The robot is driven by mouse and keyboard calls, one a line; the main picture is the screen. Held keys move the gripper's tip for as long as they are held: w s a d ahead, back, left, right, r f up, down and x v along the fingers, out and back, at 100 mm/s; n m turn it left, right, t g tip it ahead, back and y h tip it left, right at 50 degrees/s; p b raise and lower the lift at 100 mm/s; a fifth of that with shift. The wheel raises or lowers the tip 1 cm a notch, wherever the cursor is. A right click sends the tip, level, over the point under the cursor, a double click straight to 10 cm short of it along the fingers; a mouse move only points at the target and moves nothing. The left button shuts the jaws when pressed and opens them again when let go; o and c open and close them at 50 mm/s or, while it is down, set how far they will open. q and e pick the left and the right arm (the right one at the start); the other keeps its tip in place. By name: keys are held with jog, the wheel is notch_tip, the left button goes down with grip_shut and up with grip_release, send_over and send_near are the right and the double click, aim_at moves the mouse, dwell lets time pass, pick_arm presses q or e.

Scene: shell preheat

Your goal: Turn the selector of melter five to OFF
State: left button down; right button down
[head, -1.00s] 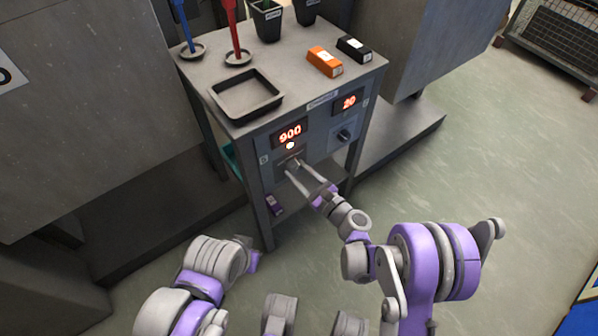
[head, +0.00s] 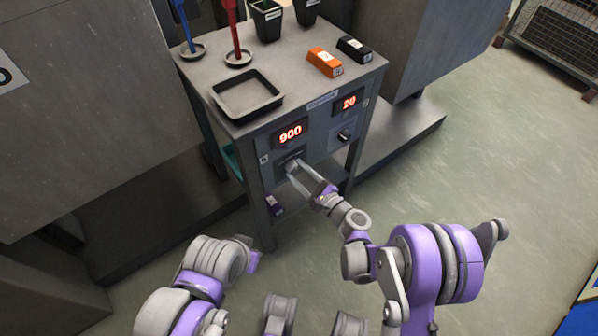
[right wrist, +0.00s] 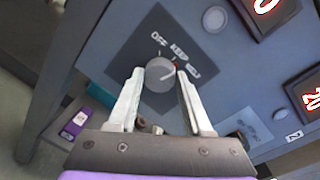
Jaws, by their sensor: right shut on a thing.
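The left selector (head: 291,164) is a round grey knob on the front panel, below the red 900 display (head: 290,134). My right gripper (head: 294,168) is shut on this knob. In the right wrist view the knob (right wrist: 159,75) sits between the two fingertips, with OFF and other small labels printed above it. I cannot tell exactly which label its pointer faces. The round lamp (right wrist: 214,18) beside it is unlit. A second selector (head: 344,136) sits below the right display (head: 348,102). My left gripper does not show clearly.
The bench top (head: 290,80) holds a black tray (head: 247,108), an orange block (head: 325,62), a black block (head: 354,48), blue and red handled tools and dark pots (head: 267,20). A purple item (head: 274,204) lies on the shelf below. Large grey cabinets flank the bench.

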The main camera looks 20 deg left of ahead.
jog(key=n, duration=0.6)
jog(key=shift+s+h, duration=0.1)
jog(key=shift+h, duration=0.2)
jog(key=n, duration=0.6)
jog(key=shift+t, duration=0.4)
jog(key=shift+c, duration=1.6)
grip_release()
jog(key=p+v, duration=0.1)
jog(key=v, duration=0.9)
jog(key=shift+s+d+r+p, duration=0.15)
jog(key=shift+s+d+p, duration=0.05)
jog(key=shift+s+p, duration=0.15)
jog(key=shift+r+h, duration=0.1)
jog(key=shift+h, duration=0.2)
